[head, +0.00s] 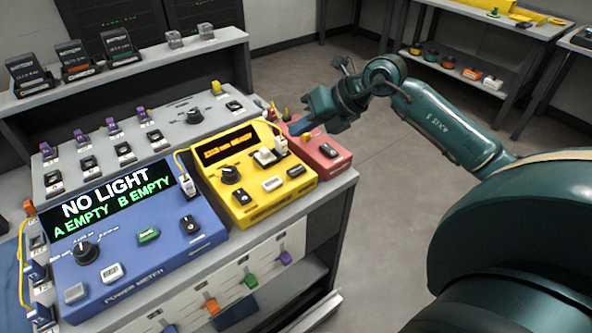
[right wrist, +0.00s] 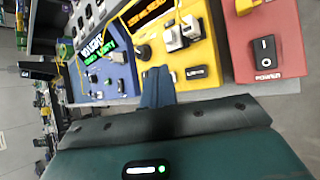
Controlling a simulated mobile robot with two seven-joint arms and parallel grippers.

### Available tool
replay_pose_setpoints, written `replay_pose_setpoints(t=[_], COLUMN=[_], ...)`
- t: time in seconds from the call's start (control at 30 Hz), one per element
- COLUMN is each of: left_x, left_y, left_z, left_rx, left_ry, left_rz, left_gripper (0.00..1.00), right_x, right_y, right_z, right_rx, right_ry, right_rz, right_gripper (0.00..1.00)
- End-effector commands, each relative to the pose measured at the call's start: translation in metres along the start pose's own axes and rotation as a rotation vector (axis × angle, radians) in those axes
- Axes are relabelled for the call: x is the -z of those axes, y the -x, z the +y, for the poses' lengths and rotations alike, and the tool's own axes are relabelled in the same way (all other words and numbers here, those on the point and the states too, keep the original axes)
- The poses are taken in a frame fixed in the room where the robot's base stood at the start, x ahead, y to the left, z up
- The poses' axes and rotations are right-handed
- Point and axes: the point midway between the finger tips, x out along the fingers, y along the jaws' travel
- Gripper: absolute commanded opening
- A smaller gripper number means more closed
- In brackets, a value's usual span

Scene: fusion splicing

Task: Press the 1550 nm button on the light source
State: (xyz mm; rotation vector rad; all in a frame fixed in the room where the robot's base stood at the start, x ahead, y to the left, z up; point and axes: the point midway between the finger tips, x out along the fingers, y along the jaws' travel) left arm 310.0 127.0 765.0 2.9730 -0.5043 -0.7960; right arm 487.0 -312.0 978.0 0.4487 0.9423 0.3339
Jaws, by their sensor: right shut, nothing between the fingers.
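The yellow instrument (head: 250,205) stands on the bench between the blue power meter and a red box. I take it as the light source; its label is not readable. It has an orange display (head: 229,147), a black dial (head: 231,174) and small buttons, including a white one (head: 273,184) and a grey one (head: 296,171). The yellow instrument also fills the top middle of the right wrist view (right wrist: 185,62). My right gripper (head: 297,129) is shut and empty. In the right wrist view its blue fingers (right wrist: 157,86) overlap the yellow instrument; contact cannot be told. My left gripper is out of view.
The blue power meter (head: 150,260) reads NO LIGHT, A EMPTY, B EMPTY. The red box (head: 327,155) has a black power switch. A grey panel (head: 190,95) with purple-topped parts lies behind. The floor (head: 400,200) right of the bench is clear.

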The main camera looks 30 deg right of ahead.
Motion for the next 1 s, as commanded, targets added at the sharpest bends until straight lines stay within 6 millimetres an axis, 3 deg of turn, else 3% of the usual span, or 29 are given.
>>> replay_pose_setpoints(t=[0.3,0.5,1.0], left_x=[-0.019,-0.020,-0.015], left_y=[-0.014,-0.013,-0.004], left_z=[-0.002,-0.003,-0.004], left_rx=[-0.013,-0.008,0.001], left_ry=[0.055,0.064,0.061], left_rz=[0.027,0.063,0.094], left_gripper=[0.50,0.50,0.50], right_x=[0.026,0.036,0.039], right_y=[-0.036,-0.049,-0.054], right_z=[-0.026,-0.036,-0.039], right_rx=[-0.001,0.000,0.000], right_ry=[-0.002,-0.001,-0.001], right_rz=[0.001,0.001,0.000], right_gripper=[0.00,0.00,0.00])
